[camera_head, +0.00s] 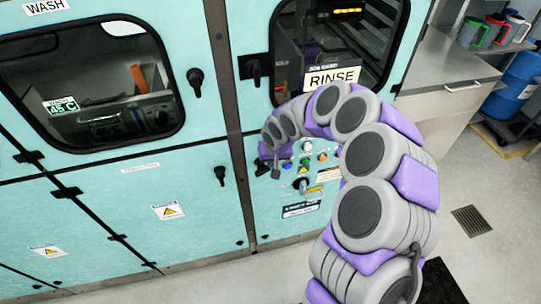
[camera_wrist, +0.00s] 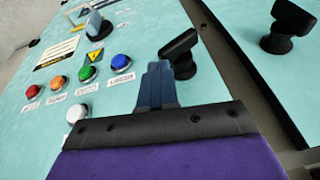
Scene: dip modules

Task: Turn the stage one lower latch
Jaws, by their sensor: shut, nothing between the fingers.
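In the head view, one black lower latch (camera_head: 220,175) sits on the teal panel below the WASH window. Another black lower latch (camera_head: 262,168) sits across the seam, on the button panel under RINSE. In the wrist view, the RINSE-side latch (camera_wrist: 181,46) is just beyond my fingertips and tilted. The WASH-side latch (camera_wrist: 290,25) is farther off at upper right. My gripper (camera_wrist: 157,70) is shut and empty, with its blue fingers in front of the RINSE-side latch's base. I cannot tell whether they touch it. The arm partly hides the gripper in the head view.
Several coloured push buttons (camera_wrist: 87,73) and a rotary knob (camera_wrist: 97,25) lie left of my fingers in the wrist view. Upper latches (camera_head: 195,82) sit beside the windows. A counter (camera_head: 450,80) with mugs and a blue drum (camera_head: 515,85) stand at right. Floor is open at lower right.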

